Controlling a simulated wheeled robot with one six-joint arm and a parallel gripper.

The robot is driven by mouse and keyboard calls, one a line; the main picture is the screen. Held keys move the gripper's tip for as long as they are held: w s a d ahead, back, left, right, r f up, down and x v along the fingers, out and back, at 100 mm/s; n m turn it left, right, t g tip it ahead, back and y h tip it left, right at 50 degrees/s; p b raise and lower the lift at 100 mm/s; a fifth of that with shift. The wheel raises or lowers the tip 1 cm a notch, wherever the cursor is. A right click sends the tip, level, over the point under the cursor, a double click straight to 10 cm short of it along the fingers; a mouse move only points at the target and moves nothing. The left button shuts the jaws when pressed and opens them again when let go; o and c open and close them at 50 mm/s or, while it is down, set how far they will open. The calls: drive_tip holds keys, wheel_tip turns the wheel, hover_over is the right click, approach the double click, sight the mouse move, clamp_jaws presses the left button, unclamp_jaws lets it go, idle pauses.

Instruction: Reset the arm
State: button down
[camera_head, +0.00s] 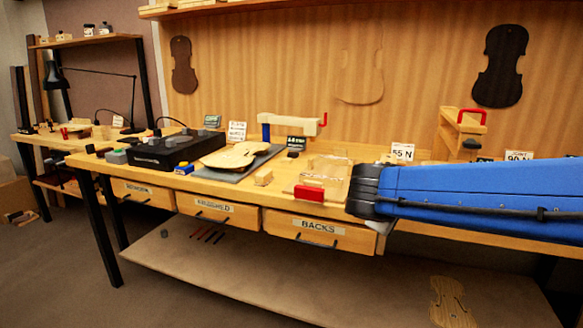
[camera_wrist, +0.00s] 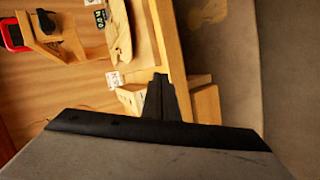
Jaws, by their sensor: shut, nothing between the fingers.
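My blue arm reaches in from the right edge of the head view, over the right part of the workbench (camera_head: 150,170). My gripper is not clear in the head view. In the wrist view my gripper (camera_wrist: 160,78) shows as dark fingers close together, shut and empty. The fingers point at the front edge of the bench, which is turned on its side in that view. They look apart from the things around them, though the exact gap cannot be told. A wooden drawer or block (camera_wrist: 205,104) shows just right of the fingers.
On the bench are a black box (camera_head: 165,148), a violin plate (camera_head: 233,156) on a grey mat, a clamp fixture (camera_head: 292,126) and a red block (camera_head: 309,193). Labelled drawers (camera_head: 318,231) line the front. A lower shelf (camera_head: 260,272) holds a violin-shaped plate (camera_head: 452,302). Floor at front left is clear.

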drive_tip(key=s+d+f+m+g+y, duration=0.1)
drive_tip(key=s+d+f+m+g, duration=0.2)
drive_tip(key=s, duration=0.4)
drive_tip(key=s+d+f+m+g+y, duration=0.1)
drive_tip(key=s+d+f+y, duration=0.15)
drive_tip(key=s+f, duration=0.35)
drive_tip(key=s+a+f+m+y, duration=0.2)
drive_tip(key=s, duration=0.3)
drive_tip(key=s+a+f+m+y, duration=0.1)
drive_tip(key=s+a+f+y, duration=0.1)
drive_tip(key=s, duration=0.4)
drive_tip(key=shift+s+f+m+g, duration=0.25)
drive_tip(key=shift+f+m+g, duration=0.05)
drive_tip(key=shift+f+m, duration=0.1)
drive_tip(key=shift+d, duration=0.1)
